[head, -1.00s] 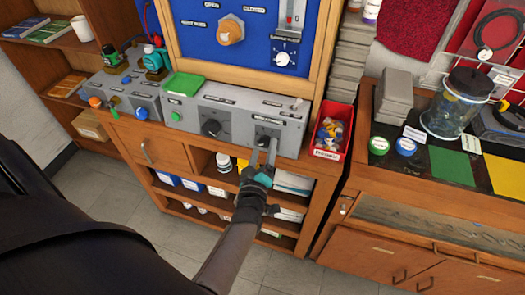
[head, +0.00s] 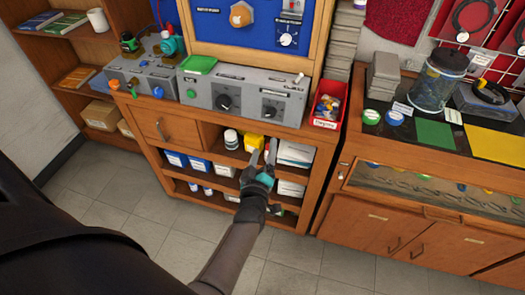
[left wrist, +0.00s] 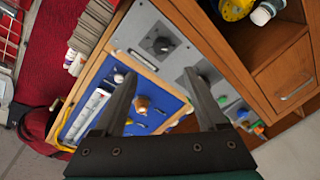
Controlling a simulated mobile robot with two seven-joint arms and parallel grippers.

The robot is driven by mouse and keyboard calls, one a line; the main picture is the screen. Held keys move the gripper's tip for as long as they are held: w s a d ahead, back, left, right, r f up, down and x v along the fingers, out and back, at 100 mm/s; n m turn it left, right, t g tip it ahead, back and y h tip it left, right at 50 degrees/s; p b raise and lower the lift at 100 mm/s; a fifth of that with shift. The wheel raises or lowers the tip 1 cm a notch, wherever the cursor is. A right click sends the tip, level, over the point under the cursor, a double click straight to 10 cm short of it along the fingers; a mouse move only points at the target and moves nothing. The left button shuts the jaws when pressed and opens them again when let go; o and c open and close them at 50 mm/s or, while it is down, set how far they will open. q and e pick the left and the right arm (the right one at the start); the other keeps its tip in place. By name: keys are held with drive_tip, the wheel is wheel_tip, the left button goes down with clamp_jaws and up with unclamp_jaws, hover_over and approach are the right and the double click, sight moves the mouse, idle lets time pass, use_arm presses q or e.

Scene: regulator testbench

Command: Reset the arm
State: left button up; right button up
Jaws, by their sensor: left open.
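My left gripper (head: 262,158) is open and empty in the head view. It hangs in front of the wooden testbench (head: 160,120), below the top edge and before the open shelves. Its two fingers also show in the left wrist view (left wrist: 165,95), spread apart with nothing between them. The grey control panel (head: 245,98) with two black knobs stands on the bench above the gripper, apart from it. One black knob (left wrist: 160,44) shows in the left wrist view. My right gripper is not seen.
Shelves behind the gripper hold white bottles (head: 231,139) and boxes (head: 296,154). A red bin (head: 325,122) of small parts stands at the bench's right end. A wooden cabinet (head: 385,218) with a glass jar (head: 437,82) is to the right. The tiled floor (head: 110,215) in front is clear.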

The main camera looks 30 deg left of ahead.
use_arm(q)
drive_tip(key=s+d+f+m+g+h+b, duration=0.2)
drive_tip(key=s+d+f+m, duration=0.15)
drive_tip(key=f, duration=0.55)
drive_tip(key=s+d+f+m+g+h+b, duration=0.1)
drive_tip(key=s+d+f+m+g+h, duration=0.1)
drive_tip(key=s+f, duration=0.45)
drive_tip(key=s+d+f+m+g+h+b, duration=0.2)
drive_tip(key=s+d+f+m, duration=0.1)
drive_tip(key=f, duration=0.7)
drive_tip(key=s+f+m+g+b, duration=0.1)
drive_tip(key=s+f+m+g, duration=0.1)
drive_tip(key=s+f, duration=0.3)
drive_tip(key=s+a+f+m+g+b, duration=0.1)
drive_tip(key=s+f+m+g, duration=0.2)
drive_tip(key=s, duration=1.1)
drive_tip(key=s+a+f+m+g+b, duration=0.1)
drive_tip(key=s+f+g, duration=0.3)
drive_tip(key=s+f, duration=0.4)
drive_tip(key=shift+s+a+f+m+b, duration=0.2)
drive_tip(key=shift+s+m+b, duration=0.1)
drive_tip(key=shift+s+m, duration=0.45)
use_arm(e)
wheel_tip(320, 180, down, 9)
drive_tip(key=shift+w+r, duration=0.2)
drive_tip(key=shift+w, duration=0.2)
